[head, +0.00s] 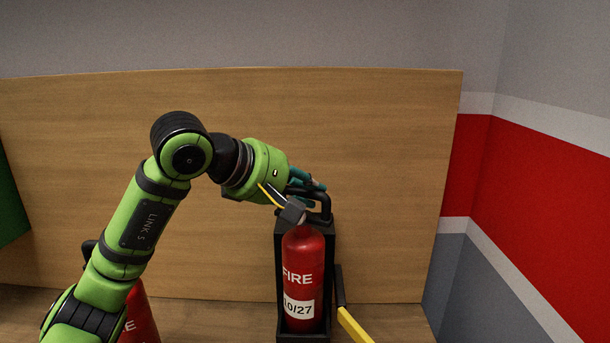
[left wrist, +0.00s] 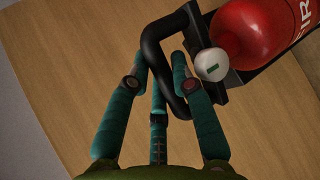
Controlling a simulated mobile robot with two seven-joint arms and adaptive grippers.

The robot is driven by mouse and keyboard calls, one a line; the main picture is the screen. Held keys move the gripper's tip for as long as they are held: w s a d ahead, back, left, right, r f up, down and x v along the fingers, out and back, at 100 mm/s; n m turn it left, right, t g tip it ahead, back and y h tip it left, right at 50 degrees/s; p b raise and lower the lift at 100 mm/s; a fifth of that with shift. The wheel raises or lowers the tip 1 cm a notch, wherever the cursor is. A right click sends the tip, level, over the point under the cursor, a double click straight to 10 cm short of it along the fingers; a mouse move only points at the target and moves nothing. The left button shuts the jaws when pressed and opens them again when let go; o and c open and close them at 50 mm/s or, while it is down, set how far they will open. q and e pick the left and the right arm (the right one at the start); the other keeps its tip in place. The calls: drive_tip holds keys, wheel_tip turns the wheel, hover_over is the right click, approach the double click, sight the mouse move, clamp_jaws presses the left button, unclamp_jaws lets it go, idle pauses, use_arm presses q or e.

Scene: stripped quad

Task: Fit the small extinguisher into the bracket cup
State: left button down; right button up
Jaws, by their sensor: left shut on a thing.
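The small extinguisher (head: 303,262), red with a white date label, stands upright in the head view within the black bracket (head: 279,262). Its lower end is inside the bracket cup (head: 304,337) at the bottom edge of the picture. My left gripper (head: 312,189) is at the top of the extinguisher, shut on its black handle. In the left wrist view the teal fingers (left wrist: 160,80) close around the black handle loop (left wrist: 152,45), beside the white round gauge (left wrist: 211,65). The cup's floor is out of view. My right gripper is not in view.
A second red extinguisher (head: 142,318) stands at the lower left, partly behind my left arm. A yellow bar with a black grip (head: 352,324) is just right of the bracket. A wooden panel (head: 390,180) rises behind. The wooden surface right of the bar is clear.

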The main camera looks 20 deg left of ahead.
use_arm(q)
drive_tip(key=shift+r, duration=0.25)
drive_tip(key=c, duration=1.1)
unclamp_jaws()
drive_tip(key=shift+f, duration=0.25)
drive_tip(key=shift+s+d, duration=0.1)
drive_tip(key=shift+s, duration=0.1)
drive_tip(key=shift+r, duration=0.2)
drive_tip(key=shift+s+a+r, duration=0.15)
drive_tip(key=shift+s+a, duration=0.05)
drive_tip(key=shift+a, duration=0.05)
drive_tip(key=b+v, duration=0.2)
drive_tip(key=v, duration=0.9)
drive_tip(key=shift+s+b, duration=0.15)
drive_tip(key=shift+b, duration=0.15)
